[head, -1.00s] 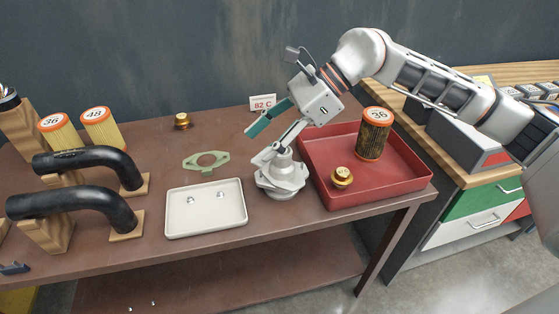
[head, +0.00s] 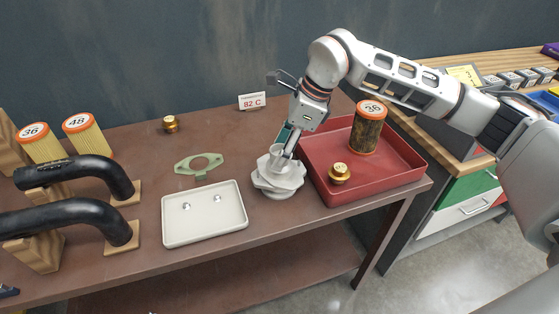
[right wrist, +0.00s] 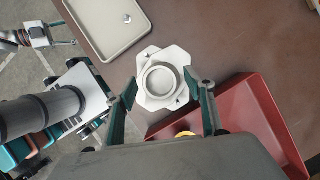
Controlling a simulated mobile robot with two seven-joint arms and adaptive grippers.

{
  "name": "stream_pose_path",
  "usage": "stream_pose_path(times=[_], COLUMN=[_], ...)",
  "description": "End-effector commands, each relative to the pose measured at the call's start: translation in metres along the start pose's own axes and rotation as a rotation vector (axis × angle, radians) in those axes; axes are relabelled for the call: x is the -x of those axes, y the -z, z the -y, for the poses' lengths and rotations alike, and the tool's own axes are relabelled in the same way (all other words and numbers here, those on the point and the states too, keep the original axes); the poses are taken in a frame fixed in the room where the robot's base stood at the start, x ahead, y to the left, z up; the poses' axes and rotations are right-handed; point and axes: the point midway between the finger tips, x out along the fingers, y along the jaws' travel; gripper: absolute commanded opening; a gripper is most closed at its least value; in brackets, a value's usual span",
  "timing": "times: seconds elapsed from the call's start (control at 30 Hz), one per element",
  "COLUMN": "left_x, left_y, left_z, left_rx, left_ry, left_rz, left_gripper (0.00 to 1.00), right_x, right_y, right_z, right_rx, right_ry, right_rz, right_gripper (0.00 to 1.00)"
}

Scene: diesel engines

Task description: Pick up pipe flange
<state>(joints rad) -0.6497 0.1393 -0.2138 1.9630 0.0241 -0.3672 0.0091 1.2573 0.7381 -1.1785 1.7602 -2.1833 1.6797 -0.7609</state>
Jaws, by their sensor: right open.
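The pipe flange, a pale grey metal piece with a round neck on a lobed base (head: 278,176), stands upright on the brown table. It also shows in the right wrist view (right wrist: 160,82), looking into its round opening. My right gripper (head: 287,148) is at the top of the flange, pointing down. In the right wrist view its teal-padded fingers (right wrist: 164,103) are spread apart, one on each side of the flange, with nothing gripped. Whether a finger touches it I cannot tell. Part of my left arm seems to show at that view's left edge; its finger state is unclear.
A red tray (head: 368,194) holding a filter marked 36 (head: 368,128) and a brass part (head: 339,173) is close on the right. A white tray (head: 204,235) with small metal pieces and a green gasket (head: 199,164) lie left. Black hoses (head: 75,216) stand further left.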

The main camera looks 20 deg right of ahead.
Motion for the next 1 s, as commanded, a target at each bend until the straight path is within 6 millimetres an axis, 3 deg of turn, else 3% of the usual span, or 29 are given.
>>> stream_pose_path(times=[0.1,0.37,0.57,1.0], left_x=[0.0003,0.0001,0.0000,0.0000], left_y=[-0.0004,-0.0017,-0.0015,0.0008], left_z=[0.0002,0.0003,0.0006,0.0013], left_rx=[0.000,0.000,-0.001,-0.001], left_ry=[0.000,0.000,0.001,0.002], left_rz=[0.002,0.004,0.004,-0.001], left_gripper=[0.44,0.44,0.44,0.44], right_x=[-0.0104,-0.0124,-0.0124,-0.0054], right_y=[0.0002,0.0002,0.0003,-0.0029], right_z=[-0.0002,0.0002,0.0001,0.0005], right_rx=[0.000,0.000,0.000,0.001], right_ry=[0.000,0.001,0.001,0.002], right_rz=[0.000,0.001,0.000,0.002], right_gripper=[0.53,0.53,0.01,0.00])
